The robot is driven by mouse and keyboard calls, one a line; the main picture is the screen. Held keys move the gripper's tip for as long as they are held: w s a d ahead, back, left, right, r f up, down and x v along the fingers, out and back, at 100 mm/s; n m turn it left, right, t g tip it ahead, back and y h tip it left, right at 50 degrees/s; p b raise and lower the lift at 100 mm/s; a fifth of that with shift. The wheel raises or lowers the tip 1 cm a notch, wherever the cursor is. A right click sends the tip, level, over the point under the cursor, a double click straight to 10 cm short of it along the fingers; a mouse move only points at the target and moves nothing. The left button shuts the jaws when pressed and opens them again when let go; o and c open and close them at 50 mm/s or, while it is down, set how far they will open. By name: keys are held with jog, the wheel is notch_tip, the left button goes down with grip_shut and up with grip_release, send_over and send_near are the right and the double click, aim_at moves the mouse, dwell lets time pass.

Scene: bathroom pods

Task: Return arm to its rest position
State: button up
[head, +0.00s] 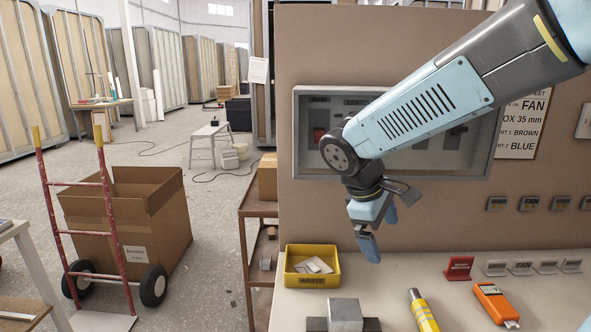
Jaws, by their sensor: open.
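My arm reaches in from the upper right in the head view. My gripper (378,228) hangs at its end, pointing down, with light blue fingers. The jaws are open and I see nothing between them. It is in front of the upright tan panel and above the white bench top (410,278), apart from both as far as I can tell. The arm covers much of a grey-framed box (301,130) on the panel.
A yellow bin (312,279) marked WASTE, a grey metal block (345,315), a yellow tool (424,312), an orange meter (496,303) and a red stand (459,268) are on the bench. A hand truck (75,235) and an open carton (125,225) stand on the floor at left.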

jog(key=s+d+r+m+t+y, duration=0.4)
jog(key=s+d+r+m, duration=0.2)
jog(key=s+m, duration=0.4)
jog(key=shift+d+r+m+y, duration=0.2)
jog(key=shift+r+m+y, duration=0.1)
jog(key=shift+r, duration=0.2)
jog(key=shift+c, duration=0.5)
dwell(0.8)
